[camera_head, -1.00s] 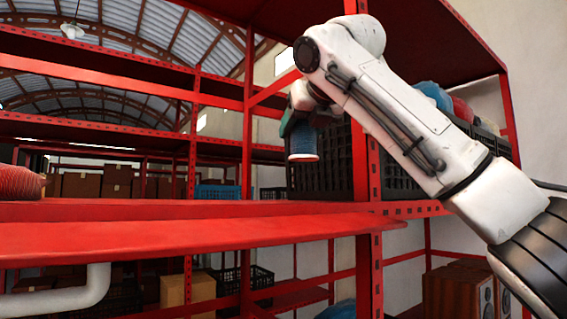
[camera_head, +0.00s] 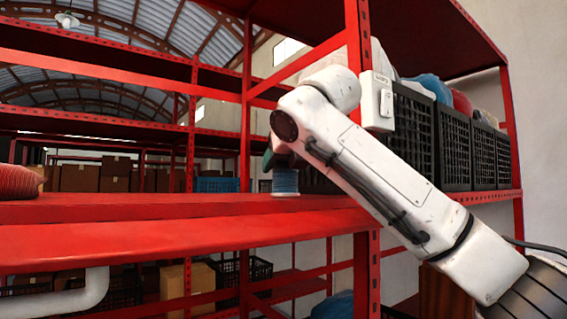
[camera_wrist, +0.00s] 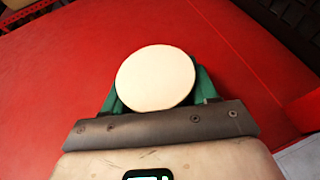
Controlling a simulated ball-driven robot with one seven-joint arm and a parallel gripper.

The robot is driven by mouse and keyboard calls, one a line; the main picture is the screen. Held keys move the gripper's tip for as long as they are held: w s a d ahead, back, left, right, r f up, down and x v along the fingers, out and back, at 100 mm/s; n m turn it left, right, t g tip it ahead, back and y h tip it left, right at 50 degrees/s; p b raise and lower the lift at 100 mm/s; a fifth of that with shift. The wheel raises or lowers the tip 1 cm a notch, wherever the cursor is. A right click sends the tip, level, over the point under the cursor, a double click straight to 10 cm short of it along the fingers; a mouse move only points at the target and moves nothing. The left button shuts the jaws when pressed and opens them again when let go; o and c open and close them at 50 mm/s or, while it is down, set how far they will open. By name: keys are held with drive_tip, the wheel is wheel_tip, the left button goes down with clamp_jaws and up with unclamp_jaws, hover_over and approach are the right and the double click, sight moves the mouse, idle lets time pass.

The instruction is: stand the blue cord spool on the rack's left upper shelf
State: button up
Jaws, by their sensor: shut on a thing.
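The blue cord spool (camera_head: 285,181) is upright in my gripper, low over the rack's red upper shelf (camera_head: 180,207) in the head view. Its lower end is at or very near the shelf surface; I cannot tell whether it touches. In the wrist view the spool's pale round end (camera_wrist: 155,78) faces the camera, with the red shelf (camera_wrist: 60,70) around it. My gripper (camera_wrist: 158,92) has green fingers on both sides of the spool and is shut on it. In the head view my arm partly hides the gripper.
A red ribbed roll (camera_head: 18,182) lies at the shelf's far left. Black crates (camera_head: 452,150) with bags stand to the right, behind a red upright post (camera_head: 358,60). The shelf is clear between the roll and the spool.

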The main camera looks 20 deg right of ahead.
drive_tip(key=shift+f, duration=0.1)
drive_tip(key=o, duration=1.4)
drive_tip(key=shift+s+r, duration=0.2)
drive_tip(key=b+v, duration=0.3)
drive_tip(key=v, duration=0.8)
drive_tip(key=shift+s+r+b, duration=0.1)
drive_tip(key=shift+s+b, duration=0.2)
drive_tip(key=shift+b, duration=0.05)
